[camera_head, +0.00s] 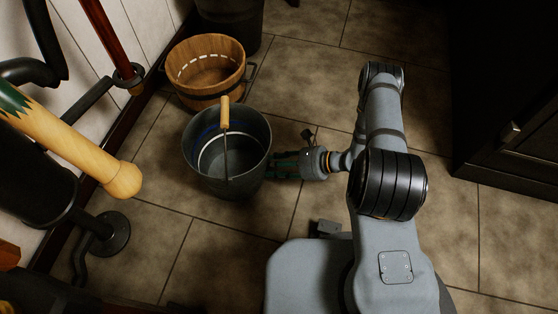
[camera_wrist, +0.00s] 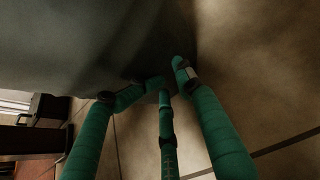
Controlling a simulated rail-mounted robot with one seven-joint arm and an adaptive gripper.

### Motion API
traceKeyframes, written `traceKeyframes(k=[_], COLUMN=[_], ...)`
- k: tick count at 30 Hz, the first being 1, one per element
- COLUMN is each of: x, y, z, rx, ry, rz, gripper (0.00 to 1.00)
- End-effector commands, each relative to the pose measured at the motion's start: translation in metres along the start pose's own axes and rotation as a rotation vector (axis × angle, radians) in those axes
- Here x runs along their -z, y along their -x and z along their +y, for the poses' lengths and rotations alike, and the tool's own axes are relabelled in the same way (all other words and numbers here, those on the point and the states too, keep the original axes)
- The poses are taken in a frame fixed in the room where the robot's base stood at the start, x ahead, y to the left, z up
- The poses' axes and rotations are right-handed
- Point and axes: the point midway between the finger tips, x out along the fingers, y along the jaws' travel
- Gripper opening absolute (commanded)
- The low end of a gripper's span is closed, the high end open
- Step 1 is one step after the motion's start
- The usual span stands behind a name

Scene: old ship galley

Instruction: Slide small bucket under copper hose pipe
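A small grey metal bucket (camera_head: 252,177) stands upright on the tiled floor in the head view, its wooden-gripped handle raised. My gripper (camera_head: 280,165) is low at the bucket's right side, its green fingers against or very near the wall. In the wrist view, the bucket's grey wall (camera_wrist: 70,40) fills the upper left. My gripper (camera_wrist: 167,78) has its fingers drawn together at the tips, with nothing seen between them. Contact with the wall is unclear. A reddish-brown copper-coloured pipe (camera_head: 105,33) ending in a brass tip comes down at upper left, left of the wooden bucket.
A wooden bucket (camera_head: 207,91) stands just behind the metal one, and a dark bucket (camera_head: 232,18) stands behind that. A cream and green rod (camera_head: 75,147) and a black round-footed stand (camera_head: 111,236) are at left. A dark cabinet (camera_head: 515,110) is at right. Floor in front is clear.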

Motion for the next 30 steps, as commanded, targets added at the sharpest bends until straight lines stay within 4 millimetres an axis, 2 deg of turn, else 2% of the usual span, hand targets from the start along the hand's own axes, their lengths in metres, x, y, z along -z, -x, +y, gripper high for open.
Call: traceKeyframes(k=[14, 30], x=[-0.004, -0.024], y=[-0.006, -0.042], z=[0.0, -0.003], rx=[-0.002, -0.003], ry=[0.001, 0.003], rz=[-0.002, -0.002], gripper=[0.34, 0.34])
